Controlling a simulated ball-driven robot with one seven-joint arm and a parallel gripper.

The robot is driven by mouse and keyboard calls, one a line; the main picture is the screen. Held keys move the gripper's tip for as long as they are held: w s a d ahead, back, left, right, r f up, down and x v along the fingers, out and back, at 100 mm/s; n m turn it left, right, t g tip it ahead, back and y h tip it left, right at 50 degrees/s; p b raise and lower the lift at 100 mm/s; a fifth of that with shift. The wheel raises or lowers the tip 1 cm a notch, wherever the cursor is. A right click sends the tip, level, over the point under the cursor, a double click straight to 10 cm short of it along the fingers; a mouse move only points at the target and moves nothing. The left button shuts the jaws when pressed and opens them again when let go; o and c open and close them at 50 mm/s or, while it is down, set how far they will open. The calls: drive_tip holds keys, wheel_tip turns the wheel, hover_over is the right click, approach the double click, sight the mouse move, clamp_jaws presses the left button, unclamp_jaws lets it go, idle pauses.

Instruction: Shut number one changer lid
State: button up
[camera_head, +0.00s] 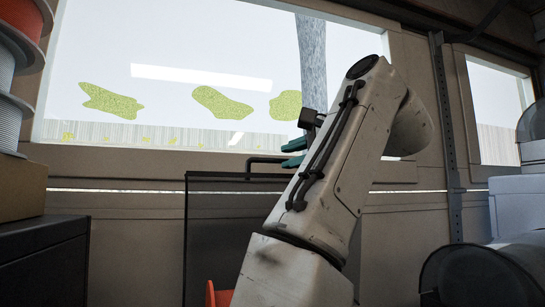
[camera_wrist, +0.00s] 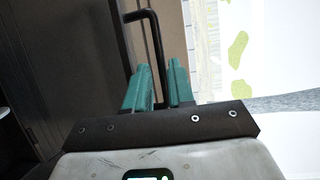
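A dark flat panel, apparently the changer lid (camera_head: 222,230), stands raised in the head view, with a black bar handle (camera_head: 262,160) at its top edge. No number on it can be read. My gripper (camera_head: 290,153) is at the right end of this handle, its teal fingers spread. In the wrist view the gripper (camera_wrist: 159,66) is open, and the bent handle (camera_wrist: 154,38) runs down into the gap between the fingers. Whether they touch it I cannot tell. The dark lid (camera_wrist: 65,60) fills the left of that view. My arm hides the lid's right side.
A window (camera_head: 190,45) in the wall stands behind the lid. Spools (camera_head: 12,65) and a brown box (camera_head: 22,190) sit on a dark cabinet (camera_head: 45,255) at left. A red round part (camera_head: 214,294) shows at the bottom. Pale and dark rounded objects (camera_head: 515,205) stand at right.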

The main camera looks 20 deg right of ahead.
sight(277, 160)
drive_tip(key=p+x, duration=0.1)
drive_tip(key=x, duration=0.5)
drive_tip(key=shift+p, duration=0.35)
clamp_jaws()
